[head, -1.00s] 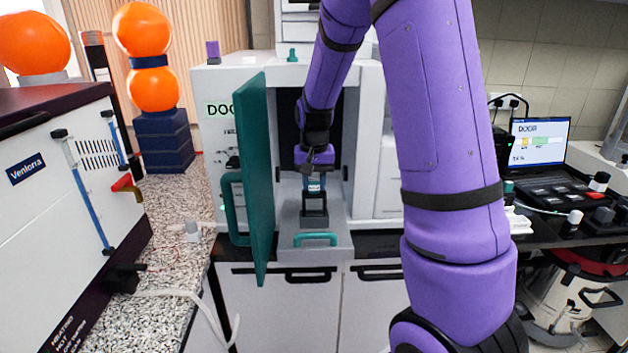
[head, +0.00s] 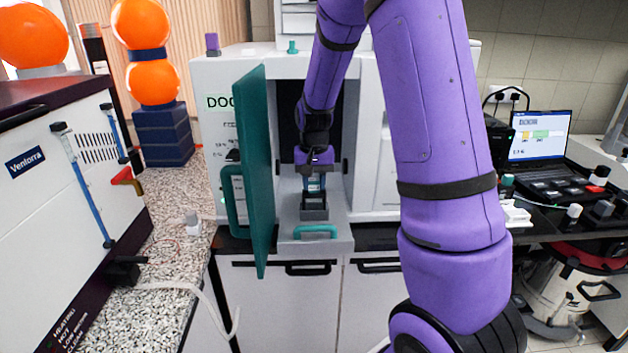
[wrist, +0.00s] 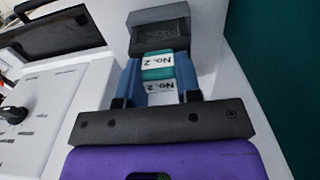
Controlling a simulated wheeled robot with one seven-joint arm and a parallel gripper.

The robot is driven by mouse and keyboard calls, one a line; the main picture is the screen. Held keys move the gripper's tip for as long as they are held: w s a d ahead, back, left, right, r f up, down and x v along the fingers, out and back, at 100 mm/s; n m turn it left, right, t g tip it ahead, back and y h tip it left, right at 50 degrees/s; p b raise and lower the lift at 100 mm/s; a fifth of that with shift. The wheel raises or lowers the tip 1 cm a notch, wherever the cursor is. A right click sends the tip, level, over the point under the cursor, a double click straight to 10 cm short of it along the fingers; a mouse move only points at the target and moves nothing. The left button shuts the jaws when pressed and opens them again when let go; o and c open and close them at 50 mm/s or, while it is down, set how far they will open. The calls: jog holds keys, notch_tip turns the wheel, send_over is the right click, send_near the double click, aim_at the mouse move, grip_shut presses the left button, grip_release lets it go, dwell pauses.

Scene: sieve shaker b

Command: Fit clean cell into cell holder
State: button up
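My gripper (wrist: 160,72) has its blue fingers closed on the sides of the clean cell (wrist: 158,68). The cell has a teal top and white labels reading "No. 2". The dark, box-shaped cell holder (wrist: 160,37) is just beyond the cell in the wrist view. In the head view, my gripper (head: 315,184) points down directly over the cell holder (head: 314,208), which stands on a grey drawer (head: 318,243) in front of the open chamber. I cannot tell whether the cell's lower end is touching the holder or inside it.
The teal door (head: 254,180) stands open close to the left of my gripper. The white cabinet's chamber walls (head: 350,150) flank the arm. A teal handle (head: 315,231) is on the drawer front. A speckled counter (head: 175,225) lies at the left.

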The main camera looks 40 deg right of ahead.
jog(key=o, duration=0.5)
notch_tip(320, 180, up, 10)
jog(key=shift+f, duration=0.1)
jog(key=shift+r, duration=0.5)
jog(key=s+a+r+n+t, duration=0.3)
jog(key=s+a+r, duration=0.55)
jog(key=s, duration=0.35)
jog(key=s+a+r+n+t, duration=0.1)
jog(key=s+a+n, duration=0.1)
jog(key=s, duration=0.5)
jog(key=s+a+n+t, duration=0.1)
jog(key=s+a, duration=0.1)
jog(key=s, duration=0.5)
jog(key=shift+s+a+r+n, duration=0.2)
jog(key=shift+a+r+n, duration=0.05)
jog(key=shift+r+n, duration=0.15)
